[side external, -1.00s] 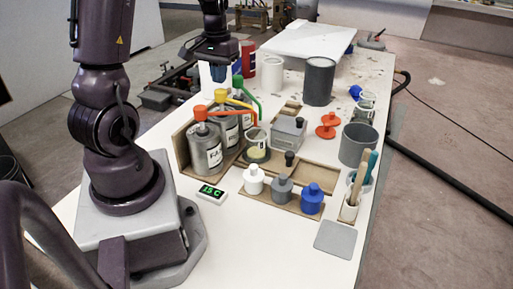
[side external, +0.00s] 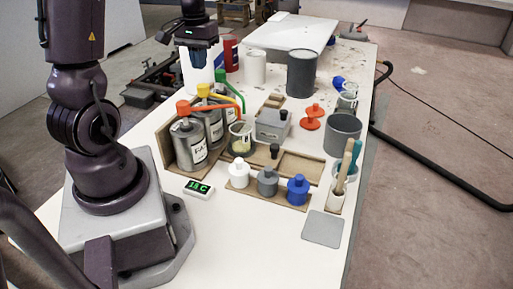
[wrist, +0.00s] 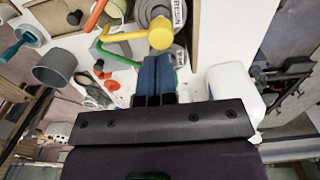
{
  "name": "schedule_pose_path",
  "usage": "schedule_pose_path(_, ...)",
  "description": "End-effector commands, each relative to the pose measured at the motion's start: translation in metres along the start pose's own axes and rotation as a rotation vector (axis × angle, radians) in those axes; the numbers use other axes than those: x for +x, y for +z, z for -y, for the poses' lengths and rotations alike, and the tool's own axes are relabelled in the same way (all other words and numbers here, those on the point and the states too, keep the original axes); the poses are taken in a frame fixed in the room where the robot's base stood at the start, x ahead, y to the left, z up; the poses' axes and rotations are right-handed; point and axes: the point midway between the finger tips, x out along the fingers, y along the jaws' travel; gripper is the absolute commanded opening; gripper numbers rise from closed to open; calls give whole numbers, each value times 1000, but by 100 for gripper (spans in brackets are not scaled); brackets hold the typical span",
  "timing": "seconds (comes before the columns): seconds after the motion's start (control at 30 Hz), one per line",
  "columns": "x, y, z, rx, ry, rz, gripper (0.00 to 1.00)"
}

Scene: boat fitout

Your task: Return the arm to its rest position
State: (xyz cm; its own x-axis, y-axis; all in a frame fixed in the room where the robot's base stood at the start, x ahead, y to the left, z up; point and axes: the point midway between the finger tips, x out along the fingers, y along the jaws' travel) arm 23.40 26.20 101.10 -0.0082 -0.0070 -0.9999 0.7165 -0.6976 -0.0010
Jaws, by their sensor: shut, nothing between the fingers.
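My gripper (side external: 198,58) hangs in the air at the far left of the table, behind the pump-topped cans and beside a white container. In the wrist view its two blue fingers (wrist: 155,80) are together with nothing between them. My arm reaches across the top left of the side view, and its upper part is cut off by the frame. The wrist view has a yellow pump head (wrist: 160,33) just beyond the fingertips and a white container (wrist: 233,95) to the right.
Cans with orange (side external: 183,107), yellow (side external: 203,91) and green (side external: 220,75) pump heads stand in a wooden rack. A dark grey can (side external: 301,72), a grey box (side external: 272,123) and several small bottles stand on the white table. The table's front is mostly clear.

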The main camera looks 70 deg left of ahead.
Motion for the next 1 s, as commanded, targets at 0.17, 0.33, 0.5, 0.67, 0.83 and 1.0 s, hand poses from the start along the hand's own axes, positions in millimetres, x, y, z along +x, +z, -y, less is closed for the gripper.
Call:
schedule_pose_path(0.17,-16,36,-33,76,13,-31,0)
schedule_pose_path(0.33,-49,89,-87,272,39,-146,0)
schedule_pose_path(0.5,-72,149,-125,492,85,-280,0)
schedule_pose_path(0.67,-87,192,-143,664,137,-393,0)
schedule_pose_path(0.83,-101,213,-153,767,186,-471,0)
schedule_pose_path(1.0,-102,216,-156,787,194,-476,0)
